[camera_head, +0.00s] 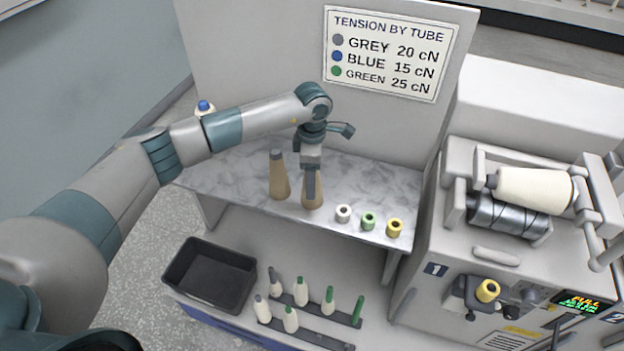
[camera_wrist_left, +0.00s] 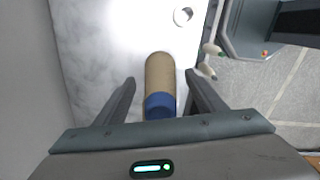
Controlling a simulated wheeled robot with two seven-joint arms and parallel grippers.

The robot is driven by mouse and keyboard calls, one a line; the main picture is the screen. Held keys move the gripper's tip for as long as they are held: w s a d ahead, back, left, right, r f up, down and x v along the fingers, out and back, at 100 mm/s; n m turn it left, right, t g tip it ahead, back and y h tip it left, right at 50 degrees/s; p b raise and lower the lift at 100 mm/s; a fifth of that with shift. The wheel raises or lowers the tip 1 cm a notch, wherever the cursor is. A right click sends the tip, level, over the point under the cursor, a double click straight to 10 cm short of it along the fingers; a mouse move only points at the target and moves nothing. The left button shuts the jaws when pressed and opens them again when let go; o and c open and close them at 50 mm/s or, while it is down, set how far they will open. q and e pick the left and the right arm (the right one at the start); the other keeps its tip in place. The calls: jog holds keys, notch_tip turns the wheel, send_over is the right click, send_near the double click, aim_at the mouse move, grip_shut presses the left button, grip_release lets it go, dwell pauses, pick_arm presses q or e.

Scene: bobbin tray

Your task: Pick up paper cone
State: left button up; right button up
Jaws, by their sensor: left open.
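Two tan paper cones stand on the marbled shelf (camera_head: 365,176). The left cone (camera_head: 279,180) has a grey tip. The other cone (camera_head: 318,195) is partly hidden behind my left gripper (camera_head: 311,192). In the left wrist view the cone (camera_wrist_left: 160,72) has a blue tip and lies between the two spread fingers of my left gripper (camera_wrist_left: 160,78), with a gap on each side. My left gripper is open and points down at this cone. My right gripper is not in view.
White (camera_head: 343,213), green (camera_head: 368,221) and yellow (camera_head: 394,227) small rings sit to the right on the shelf. A sign panel (camera_head: 285,60) rises behind. Below are a black bin (camera_head: 210,275) and racks of bobbins. A winding machine (camera_head: 450,262) stands right. A blue-tipped object (camera_head: 204,106) shows behind my arm.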

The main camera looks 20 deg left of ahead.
pick_arm(q)
jog(key=shift+f, duration=0.75)
jog(key=shift+c, duration=0.6)
grip_shut()
jog(key=shift+s, duration=0.2)
dwell(0.3)
